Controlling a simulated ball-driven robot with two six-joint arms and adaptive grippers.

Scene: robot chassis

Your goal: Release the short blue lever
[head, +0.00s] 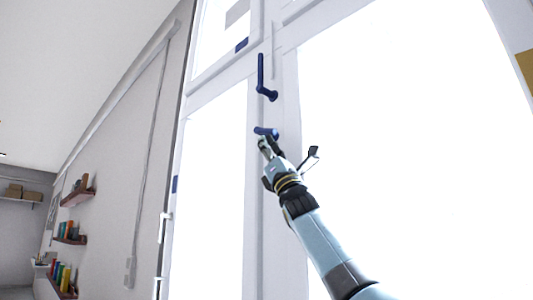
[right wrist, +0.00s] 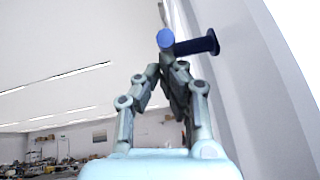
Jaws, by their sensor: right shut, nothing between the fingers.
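The short blue lever (head: 265,132) is on the white window frame, below a longer blue lever (head: 262,78). The short lever lies roughly level, and my fingers hide part of it from below. In the right wrist view, the short lever (right wrist: 192,46) sticks out from its mount on the frame, its light blue round end just beyond my fingertips. My right gripper (head: 264,146) is shut and empty, right at the lever's underside; it also shows in the right wrist view (right wrist: 161,68). I cannot tell whether the fingertips touch the lever. My left gripper is out of view.
The large glass panes (head: 410,120) are bright white on both sides of the frame. A wall with shelves (head: 77,197) of books and other items stands at the left. The space left of my right gripper looks free.

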